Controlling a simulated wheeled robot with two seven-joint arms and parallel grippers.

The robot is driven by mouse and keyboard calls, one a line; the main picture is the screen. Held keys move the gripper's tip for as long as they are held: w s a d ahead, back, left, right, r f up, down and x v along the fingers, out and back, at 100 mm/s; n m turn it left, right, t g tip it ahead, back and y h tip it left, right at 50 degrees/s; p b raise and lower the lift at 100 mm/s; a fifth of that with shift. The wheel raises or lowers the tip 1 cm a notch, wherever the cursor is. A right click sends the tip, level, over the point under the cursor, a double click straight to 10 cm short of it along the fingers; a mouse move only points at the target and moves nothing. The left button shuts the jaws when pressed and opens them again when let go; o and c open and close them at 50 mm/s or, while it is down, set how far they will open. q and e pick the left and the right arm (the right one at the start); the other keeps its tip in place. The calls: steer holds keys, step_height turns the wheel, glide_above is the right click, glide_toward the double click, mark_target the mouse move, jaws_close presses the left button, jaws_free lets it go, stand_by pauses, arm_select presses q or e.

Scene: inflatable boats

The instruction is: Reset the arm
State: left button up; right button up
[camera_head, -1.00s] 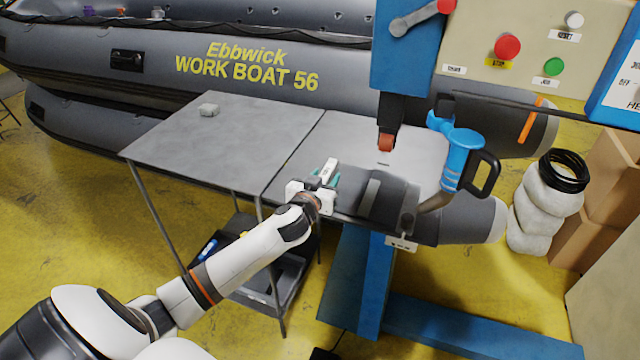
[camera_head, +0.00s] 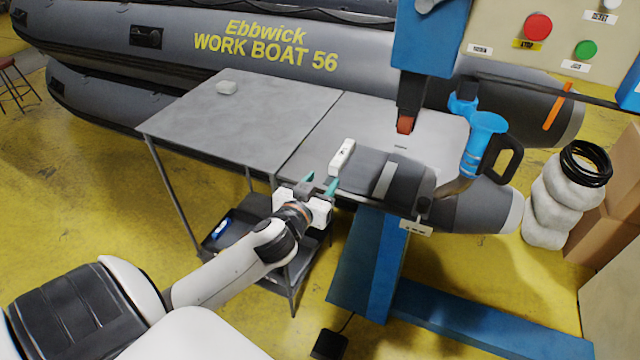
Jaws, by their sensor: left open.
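My left arm comes in from the lower left in the head view. My left gripper (camera_head: 318,187) is open and empty, its teal fingertips pointing at the front edge of the grey table. A small white block (camera_head: 342,157) lies on the table just beyond the fingertips, apart from them. My right gripper is not in view.
A blue machine (camera_head: 435,35) with a blue hot-air tool (camera_head: 484,140) stands at the right over dark fabric (camera_head: 360,175). A grey boat (camera_head: 180,45) lies behind. A cart (camera_head: 245,225) stands under the table.

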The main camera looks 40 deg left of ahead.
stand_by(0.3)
arm_select(q)
steer(key=s+d+f+m+g+h, duration=0.2)
steer(key=s+d+f+g, duration=0.45)
steer(key=s, duration=0.55)
steer(key=s+d+f+m+g+h, duration=0.2)
steer(key=s+d+f+g, duration=0.45)
steer(key=s, duration=0.45)
step_height(320, 180, down, 26)
steer(key=s+d+m, duration=0.1)
steer(key=s, duration=0.1)
steer(key=s+a+f+g, duration=0.1)
steer(key=s+a+f, duration=0.1)
steer(key=s+f, duration=1.3)
steer(key=shift+s+a+f+g, duration=0.25)
steer(key=shift+f+g, duration=0.15)
steer(key=shift+f, duration=0.4)
